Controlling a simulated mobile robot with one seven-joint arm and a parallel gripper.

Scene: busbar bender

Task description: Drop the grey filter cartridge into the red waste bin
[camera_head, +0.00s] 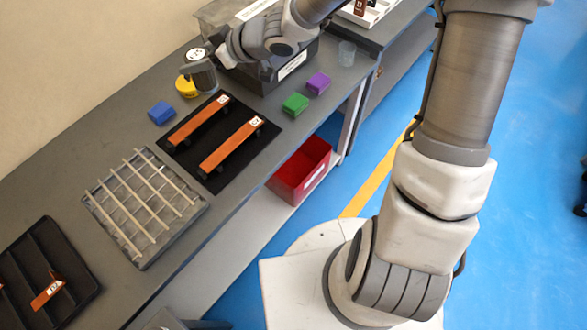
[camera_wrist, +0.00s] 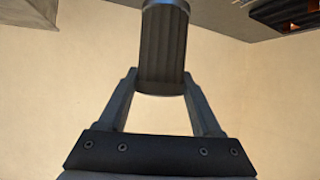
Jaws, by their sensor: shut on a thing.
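The grey filter cartridge (camera_wrist: 163,48) is a ribbed dark grey cylinder between the two fingers of my gripper (camera_wrist: 160,76) in the wrist view. The fingers are shut on it. In the head view a grey cylinder, apparently the cartridge (camera_head: 204,76), shows at the end of my arm, near the back of the table. My gripper is small and partly hidden there. The red waste bin (camera_head: 301,170) is open at the top and stands low, beside and partly under the table's front edge, to the right of and below the cartridge. Its inside shows no contents that I can make out.
A black mat (camera_head: 205,163) with two copper bars lies mid-table. Blue (camera_head: 161,112), green (camera_head: 295,103) and purple (camera_head: 318,83) blocks and a yellow piece (camera_head: 186,87) stand around it. A wire rack (camera_head: 146,207), dark bin (camera_head: 265,75) and clear cup (camera_head: 346,53) are also on the table.

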